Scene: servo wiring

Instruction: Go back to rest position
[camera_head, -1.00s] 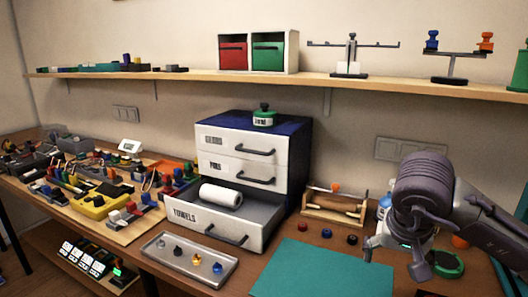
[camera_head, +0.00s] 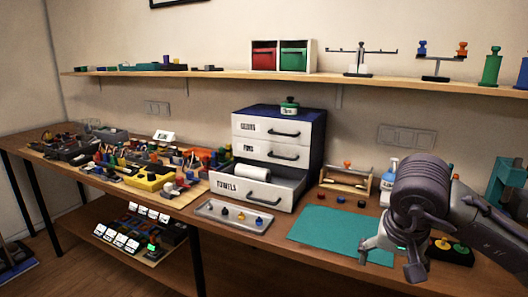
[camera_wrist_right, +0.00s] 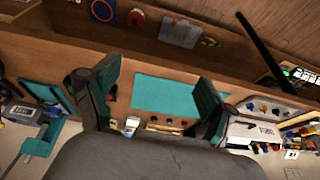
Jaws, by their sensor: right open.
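My right gripper (camera_head: 391,257) is at the lower right of the head view, in front of the right end of the teal mat (camera_head: 318,236). In the right wrist view its two fingers (camera_wrist_right: 150,100) are wide apart, with nothing between them but the distant bench and the teal mat (camera_wrist_right: 165,95). It holds nothing. My left gripper does not show in either view.
A drawer cabinet (camera_head: 316,130) has its bottom TOWELS drawer (camera_head: 240,192) open, with a white roll (camera_head: 252,174) inside. A grey tray (camera_head: 208,209) lies in front. A spray bottle (camera_head: 389,183) stands behind my right arm. A shelf (camera_head: 220,73) runs along the wall.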

